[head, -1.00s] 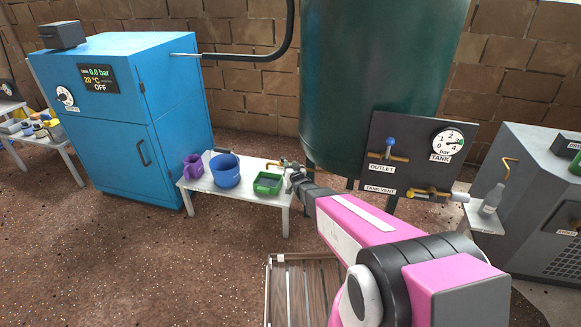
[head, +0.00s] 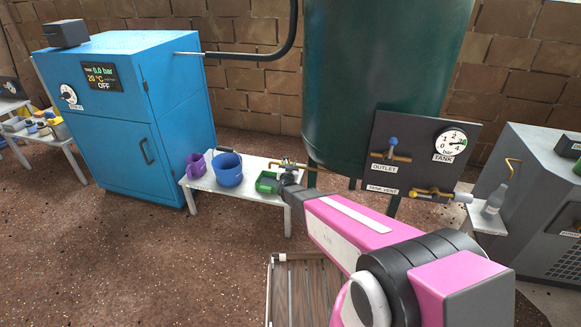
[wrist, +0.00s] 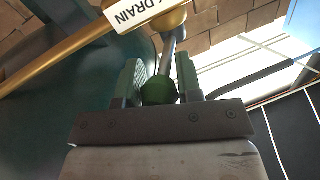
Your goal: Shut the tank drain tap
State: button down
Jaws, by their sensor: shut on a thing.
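The drain tap shows in the wrist view as a brass body (wrist: 172,20) with a grey lever (wrist: 170,50) ending in a round green knob (wrist: 158,91). A white label (wrist: 140,12) reading "K DRAIN" is partly cut off by the picture edge. My gripper (wrist: 160,82) is shut on the green knob, with a green-padded finger on each side of it. In the head view, the brass drain pipe (head: 290,164) comes off low beside the dark green tank (head: 385,70), and my gripper (head: 288,181) is just below it. My wrist hides most of the tap there.
Open floor lies in front of the table.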

jog(key=shift+w+a+m+g+h, duration=0.1)
jog(key=shift+a+m+g+h, duration=0.35)
jog(key=shift+m+h, duration=0.6)
jog(key=shift+s+a+m+g+h, duration=0.1)
jog(key=shift+a+m+g+h, duration=0.35)
jog(key=shift+h, duration=1.05)
jog(key=shift+w+a+m+g+h, duration=0.15)
jog(key=shift+a+m+h, duration=0.4)
jog(key=shift+m+h, duration=0.6)
jog(key=c, duration=0.8)
grip_release()
jog(key=v, duration=1.1)
jog(key=shift+r, duration=0.1)
jog(key=shift+w+a, duration=0.1)
jog(key=shift+a, duration=0.1)
